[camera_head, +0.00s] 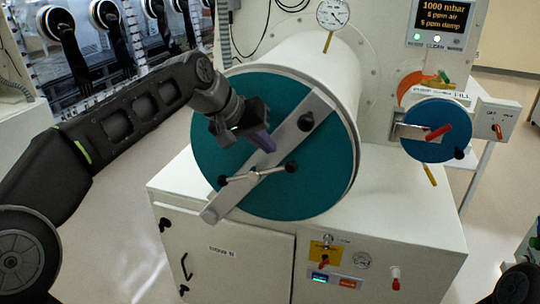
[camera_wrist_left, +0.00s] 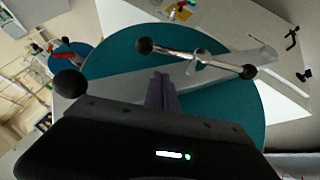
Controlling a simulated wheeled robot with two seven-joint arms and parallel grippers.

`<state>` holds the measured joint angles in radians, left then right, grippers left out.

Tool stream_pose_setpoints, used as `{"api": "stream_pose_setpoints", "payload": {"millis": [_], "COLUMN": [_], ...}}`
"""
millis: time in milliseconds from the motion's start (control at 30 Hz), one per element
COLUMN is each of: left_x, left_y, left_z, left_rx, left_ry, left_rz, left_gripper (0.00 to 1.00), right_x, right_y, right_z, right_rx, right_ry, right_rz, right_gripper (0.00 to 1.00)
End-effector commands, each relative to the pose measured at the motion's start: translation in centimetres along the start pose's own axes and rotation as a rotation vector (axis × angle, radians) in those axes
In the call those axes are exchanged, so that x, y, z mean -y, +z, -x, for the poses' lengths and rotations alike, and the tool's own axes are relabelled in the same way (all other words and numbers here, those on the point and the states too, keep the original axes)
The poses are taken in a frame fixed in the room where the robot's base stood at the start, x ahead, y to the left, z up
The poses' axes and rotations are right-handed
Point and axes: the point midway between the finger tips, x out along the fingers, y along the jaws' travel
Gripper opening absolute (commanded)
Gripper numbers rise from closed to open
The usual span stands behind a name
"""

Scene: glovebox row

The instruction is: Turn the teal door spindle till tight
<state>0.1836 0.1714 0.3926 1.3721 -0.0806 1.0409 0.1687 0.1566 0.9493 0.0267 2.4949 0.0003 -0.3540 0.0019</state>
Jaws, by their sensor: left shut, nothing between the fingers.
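The large teal round door (camera_head: 215,160) closes the end of a white cylinder. A grey bar (camera_head: 236,190) crosses it diagonally. The spindle handle (camera_head: 258,173), a thin metal rod with black ball ends, sits on the bar at the door's middle. It also shows in the left wrist view (camera_wrist_left: 196,57), with the teal door (camera_wrist_left: 125,50) behind it. My left gripper (camera_head: 265,143) is shut and empty, in front of the door just above the spindle handle. In the left wrist view its fingers (camera_wrist_left: 162,88) point toward the rod; I cannot tell whether they touch it.
A gauge (camera_head: 333,13) and a display (camera_head: 441,18) are above. A white cabinet (camera_head: 225,262) stands below, with switches on its front. Black glove ports (camera_head: 65,40) line the upper left.

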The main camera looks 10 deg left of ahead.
Motion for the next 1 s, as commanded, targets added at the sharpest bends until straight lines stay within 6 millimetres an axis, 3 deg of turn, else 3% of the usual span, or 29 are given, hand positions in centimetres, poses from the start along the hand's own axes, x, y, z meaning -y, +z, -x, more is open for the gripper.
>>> {"api": "stream_pose_setpoints", "payload": {"millis": [267, 1000], "left_x": [0.0, 0.0], "left_y": [2.2, 2.5], "left_z": [-2.0, -2.2], "left_rx": [-0.001, -0.001], "left_ry": [-0.001, -0.038], "left_rz": [0.000, -0.026], "left_gripper": [0.00, 0.00], "right_x": [0.0, 0.0], "right_y": [0.0, 0.0], "right_z": [-0.1, 0.2], "right_rx": [0.000, 0.001], "right_ry": [0.000, 0.001], "right_rz": [0.000, -0.001], "right_gripper": [0.00, 0.00]}}
